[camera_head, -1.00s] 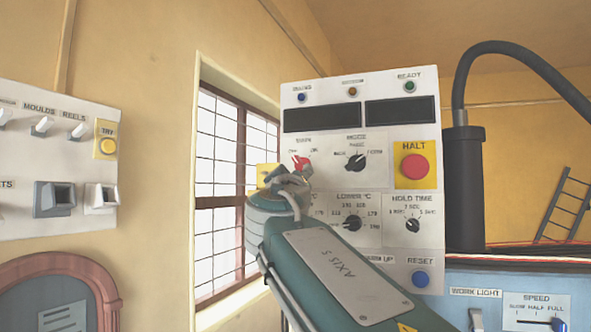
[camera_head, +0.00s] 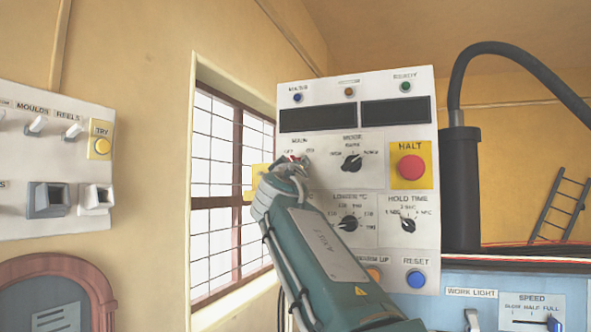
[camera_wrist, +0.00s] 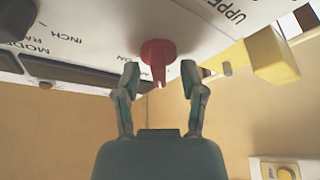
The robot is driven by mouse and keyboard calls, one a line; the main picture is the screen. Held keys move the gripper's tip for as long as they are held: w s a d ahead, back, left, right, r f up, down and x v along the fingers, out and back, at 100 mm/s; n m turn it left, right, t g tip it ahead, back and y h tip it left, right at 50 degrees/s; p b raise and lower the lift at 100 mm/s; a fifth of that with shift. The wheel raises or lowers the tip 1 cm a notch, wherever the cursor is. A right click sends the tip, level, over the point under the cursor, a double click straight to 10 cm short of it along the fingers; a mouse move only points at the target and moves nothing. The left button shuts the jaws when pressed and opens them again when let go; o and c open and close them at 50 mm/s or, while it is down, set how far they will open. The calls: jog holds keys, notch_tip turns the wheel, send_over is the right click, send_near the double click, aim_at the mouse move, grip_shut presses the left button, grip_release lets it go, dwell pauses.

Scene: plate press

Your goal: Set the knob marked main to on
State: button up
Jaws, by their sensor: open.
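The red main knob (camera_wrist: 158,55) is on the white control panel (camera_head: 414,258), at its upper left under the two dark displays. In the wrist view the knob stands between the two fingers of my open gripper (camera_wrist: 159,78). There is a visible gap on each side of the knob, and the fingertips are close to the panel face. In the body view my gripper (camera_head: 286,168) covers most of the knob, and only a little red shows. The knob's setting cannot be read clearly.
A yellow block (camera_wrist: 270,55) juts out at the panel's edge beside my gripper. The black mode knob (camera_head: 351,163) and the red halt button (camera_head: 411,167) are to the right. A window (camera_head: 225,170) lies left of the panel. Another switch panel (camera_head: 60,150) is at far left.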

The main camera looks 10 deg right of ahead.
jog(key=shift+a, duration=0.15)
grip_shut()
jog(key=shift+m, duration=0.4)
jog(key=shift+w+a+f+m+g+h, duration=0.15)
jog(key=shift+m+g+h, duration=0.85)
jog(key=shift+m, duration=1.75)
jog(key=shift+w+a+m+g+h, duration=0.1)
jog(key=shift+m+g+h, duration=0.3)
jog(key=shift+m+h, duration=1.8)
jog(key=shift+w+a+f+m+g+h, duration=0.15)
jog(key=shift+m+g+h, duration=0.5)
jog(key=shift+m, duration=2.7)
jog(key=shift+m+g, duration=0.35)
jog(key=shift+m, duration=0.05)
